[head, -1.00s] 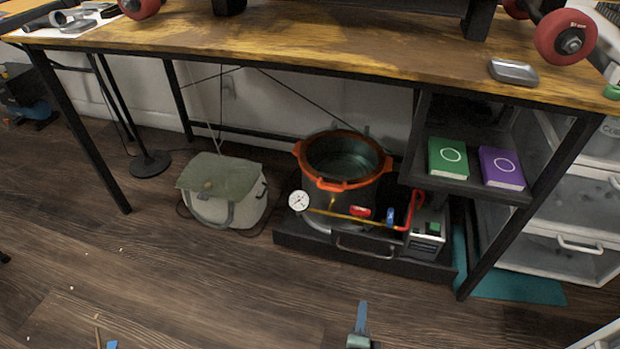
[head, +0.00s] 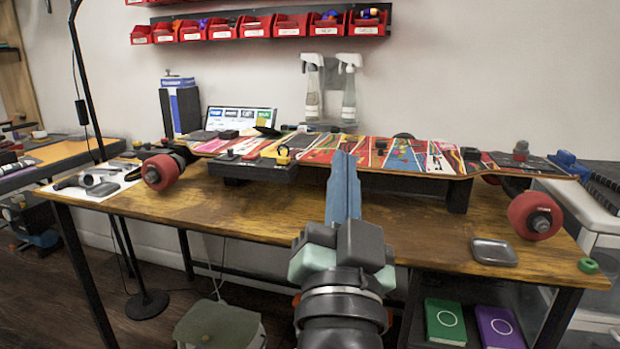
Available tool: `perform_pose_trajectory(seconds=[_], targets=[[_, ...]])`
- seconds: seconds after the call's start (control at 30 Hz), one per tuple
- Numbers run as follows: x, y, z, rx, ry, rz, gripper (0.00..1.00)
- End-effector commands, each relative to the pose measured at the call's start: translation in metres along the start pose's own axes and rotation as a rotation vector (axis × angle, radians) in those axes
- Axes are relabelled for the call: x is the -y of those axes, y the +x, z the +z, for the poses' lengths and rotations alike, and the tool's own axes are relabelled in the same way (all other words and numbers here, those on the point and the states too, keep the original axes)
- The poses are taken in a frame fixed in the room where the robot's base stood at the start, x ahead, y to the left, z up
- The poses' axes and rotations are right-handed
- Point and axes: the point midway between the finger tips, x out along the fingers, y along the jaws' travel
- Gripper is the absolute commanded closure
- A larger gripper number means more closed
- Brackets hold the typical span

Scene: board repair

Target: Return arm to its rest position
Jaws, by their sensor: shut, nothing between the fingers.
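My gripper (head: 345,160) rises from the bottom middle of the head view, its blue fingers pointing up and pressed together with nothing between them. It appears in front of the workbench (head: 250,208) and overlaps the near edge of the skateboard (head: 400,160) in the picture. I cannot tell the gap between the fingertips and the board. The skateboard lies upside-free across the bench on black supports, with a colourful deck and red wheels (head: 535,215). My gripper hides part of the bench's front edge and what is below it.
A grey metal tray (head: 494,252) and a green ring (head: 588,266) lie at the bench's right. Tools on white paper (head: 95,184) lie at its left. Red bins (head: 250,26) and spray bottles (head: 313,95) are on the wall. Two books (head: 445,322) sit on the shelf below.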

Motion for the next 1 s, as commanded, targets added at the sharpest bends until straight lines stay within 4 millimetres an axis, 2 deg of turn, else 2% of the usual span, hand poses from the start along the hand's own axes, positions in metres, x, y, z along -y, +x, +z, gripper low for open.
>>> perform_pose_trajectory(seconds=[0.03,0.17,0.2,0.27,0.3,0.4,1.0], targets=[[0.027,0.003,-0.043,-0.059,-0.059,-0.04,1.0],[0.08,-0.007,-0.127,-0.2,-0.229,-0.114,1.0],[0.095,-0.014,-0.153,-0.247,-0.284,-0.132,1.0],[0.118,-0.027,-0.191,-0.324,-0.367,-0.154,1.0],[0.128,-0.025,-0.21,-0.34,-0.397,-0.156,1.0],[0.138,-0.005,-0.233,-0.324,-0.391,-0.152,1.0],[0.208,0.078,-0.378,-0.321,-0.388,-0.152,1.0]])
